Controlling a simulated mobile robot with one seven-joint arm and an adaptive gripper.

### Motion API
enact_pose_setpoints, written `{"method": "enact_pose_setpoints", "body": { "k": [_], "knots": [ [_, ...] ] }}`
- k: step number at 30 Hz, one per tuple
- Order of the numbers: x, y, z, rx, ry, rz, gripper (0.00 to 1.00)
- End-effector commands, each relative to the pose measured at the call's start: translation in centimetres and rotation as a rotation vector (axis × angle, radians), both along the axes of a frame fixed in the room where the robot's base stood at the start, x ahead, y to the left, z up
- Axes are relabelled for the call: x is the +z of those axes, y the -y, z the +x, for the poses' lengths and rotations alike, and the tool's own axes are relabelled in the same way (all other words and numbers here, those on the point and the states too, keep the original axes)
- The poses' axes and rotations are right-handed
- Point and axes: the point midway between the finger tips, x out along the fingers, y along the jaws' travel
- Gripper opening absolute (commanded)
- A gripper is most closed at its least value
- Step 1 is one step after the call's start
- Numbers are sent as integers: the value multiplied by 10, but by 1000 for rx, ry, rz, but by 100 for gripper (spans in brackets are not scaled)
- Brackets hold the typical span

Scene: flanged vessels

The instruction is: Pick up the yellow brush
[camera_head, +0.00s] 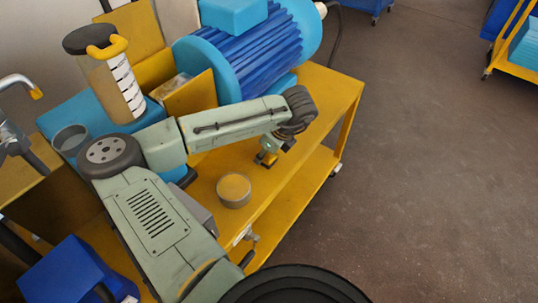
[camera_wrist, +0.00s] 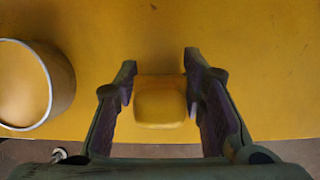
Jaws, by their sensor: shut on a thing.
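The yellow brush (camera_wrist: 160,103) shows in the wrist view as a small rounded yellow block between the two dark fingers of my gripper (camera_wrist: 160,72). The fingers are shut on its sides. Its bristles cannot be made out. In the head view my gripper (camera_head: 267,157) is over the yellow cart top, near its front edge, with a bit of yellow at the fingertips. I cannot tell whether the brush still touches the cart top.
A round grey cup (camera_head: 234,190) stands on the yellow cart (camera_head: 330,90), left of my gripper. A large blue ribbed motor (camera_head: 260,50) stands behind it. A clear cylinder with a yellow handle (camera_head: 118,85) is at the left.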

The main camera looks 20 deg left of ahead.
Motion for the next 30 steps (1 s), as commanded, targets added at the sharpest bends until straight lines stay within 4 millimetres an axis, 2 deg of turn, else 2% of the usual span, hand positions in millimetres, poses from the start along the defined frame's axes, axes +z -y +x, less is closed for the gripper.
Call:
{"method": "enact_pose_setpoints", "body": {
  "k": [3,13,17,21,30],
  "knots": [
    [0,0,0,0,0,0,9],
    [4,0,0,0,1,1,9],
    [15,0,1,0,3,1,9],
    [35,0,1,1,4,0,9],
    [39,25,-66,-5,1,-3,9]
  ]
}}
